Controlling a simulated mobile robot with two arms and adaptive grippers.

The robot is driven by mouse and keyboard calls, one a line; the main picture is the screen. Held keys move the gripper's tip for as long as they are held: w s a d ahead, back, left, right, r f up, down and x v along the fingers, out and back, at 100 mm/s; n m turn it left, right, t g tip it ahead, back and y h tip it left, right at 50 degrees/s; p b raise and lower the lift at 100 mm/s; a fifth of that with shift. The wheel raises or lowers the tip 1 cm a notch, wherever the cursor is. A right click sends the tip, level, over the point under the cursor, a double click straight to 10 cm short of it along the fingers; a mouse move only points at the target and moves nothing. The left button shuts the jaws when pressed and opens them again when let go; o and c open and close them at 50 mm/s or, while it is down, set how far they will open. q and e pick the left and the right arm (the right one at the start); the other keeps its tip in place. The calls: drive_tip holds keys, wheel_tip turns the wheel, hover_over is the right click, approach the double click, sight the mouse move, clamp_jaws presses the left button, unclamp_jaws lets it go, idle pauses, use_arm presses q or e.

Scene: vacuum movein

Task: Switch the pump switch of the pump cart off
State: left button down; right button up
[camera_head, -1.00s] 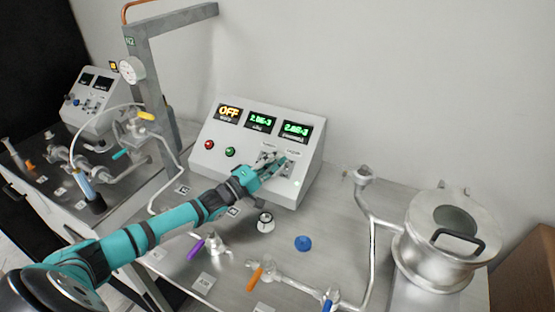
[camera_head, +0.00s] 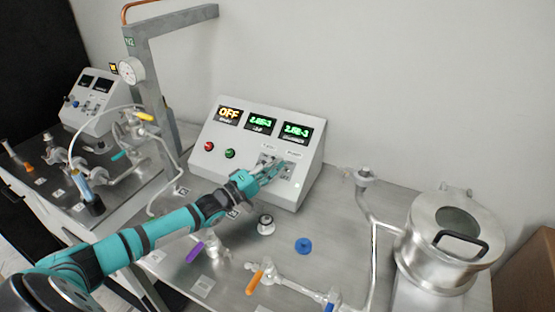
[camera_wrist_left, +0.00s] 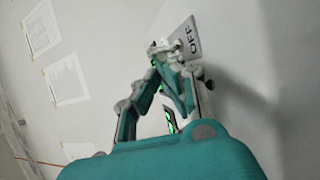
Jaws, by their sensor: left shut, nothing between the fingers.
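The control box (camera_head: 248,174) of the cart in front of me has an orange "OFF" display (camera_head: 229,115) and two green readouts. A red button and a green button sit below them. A small switch panel (camera_head: 287,176) is at the lower right of its face. My left gripper (camera_head: 277,172) is shut and empty at this panel and covers part of it. In the left wrist view the fingers (camera_wrist_left: 163,55) are at a plate marked "OFF" (camera_wrist_left: 190,40). I cannot tell whether they touch the switch, or its position.
A steel chamber with a black handle (camera_head: 448,243) stands at the right. Purple, orange and blue valve handles, a blue knob (camera_head: 303,246) and pipes lie on the cart top. A second cart with its own box (camera_head: 92,101) and a grey post (camera_head: 160,100) are at the left.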

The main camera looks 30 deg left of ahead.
use_arm(q)
drive_tip(key=shift+s+d+f, duration=0.1)
drive_tip(key=shift+s+f, duration=0.05)
drive_tip(key=shift+s, duration=0.15)
idle(0.4)
drive_tip(key=shift+s+f, duration=0.25)
drive_tip(key=shift+s, duration=0.15)
drive_tip(key=v, duration=0.6)
drive_tip(key=shift+s+a+r, duration=0.1)
drive_tip(key=shift+s+a, duration=0.2)
